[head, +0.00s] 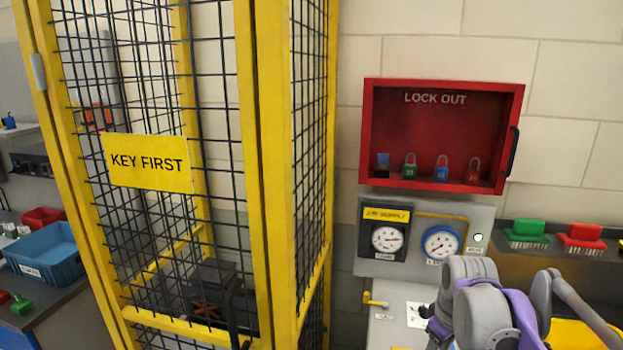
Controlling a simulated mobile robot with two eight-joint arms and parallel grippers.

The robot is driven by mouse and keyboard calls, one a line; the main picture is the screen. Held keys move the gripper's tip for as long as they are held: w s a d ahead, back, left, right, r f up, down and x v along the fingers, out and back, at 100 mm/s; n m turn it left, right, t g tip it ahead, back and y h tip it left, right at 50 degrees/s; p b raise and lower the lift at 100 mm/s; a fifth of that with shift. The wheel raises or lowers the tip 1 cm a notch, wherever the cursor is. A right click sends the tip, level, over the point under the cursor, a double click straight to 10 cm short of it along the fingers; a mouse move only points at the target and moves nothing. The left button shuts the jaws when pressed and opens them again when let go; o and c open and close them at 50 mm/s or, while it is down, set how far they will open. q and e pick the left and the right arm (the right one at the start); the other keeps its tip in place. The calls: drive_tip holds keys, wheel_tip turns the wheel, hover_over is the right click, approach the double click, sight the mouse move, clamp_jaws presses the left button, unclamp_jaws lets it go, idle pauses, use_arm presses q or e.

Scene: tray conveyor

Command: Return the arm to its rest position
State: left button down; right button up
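My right arm, grey and purple, is folded at the lower right, in front of the panel and the white surface. A small dark part at its left end (430,325) looks like my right gripper, mostly hidden behind the arm's links. I cannot see its fingers well enough to tell whether they are open or shut, or whether they hold anything. My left arm and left gripper are not in view.
A yellow-framed mesh cage with a KEY FIRST sign (148,163) fills the left. A red lockout box (374,130) holding several padlocks hangs above a gauge panel (425,268). Green (528,228) and red (582,232) brushes sit at right. A blue bin (45,252) stands far left.

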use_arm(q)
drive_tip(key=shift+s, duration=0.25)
use_arm(e)
drive_tip(key=s+a+f+m+t, duration=0.1)
drive_tip(key=s+a+f+m, duration=0.2)
drive_tip(key=s+f, duration=0.3)
drive_tip(key=s+a+f+m+t, duration=0.2)
drive_tip(key=s+a+f, duration=0.2)
drive_tip(key=s, duration=0.9)
wheel_tip(320, 180, down, 3)
drive_tip(key=shift+s+a+r+m+t, duration=0.1)
drive_tip(key=shift+s+a+m+t, duration=0.2)
drive_tip(key=shift+m, duration=0.1)
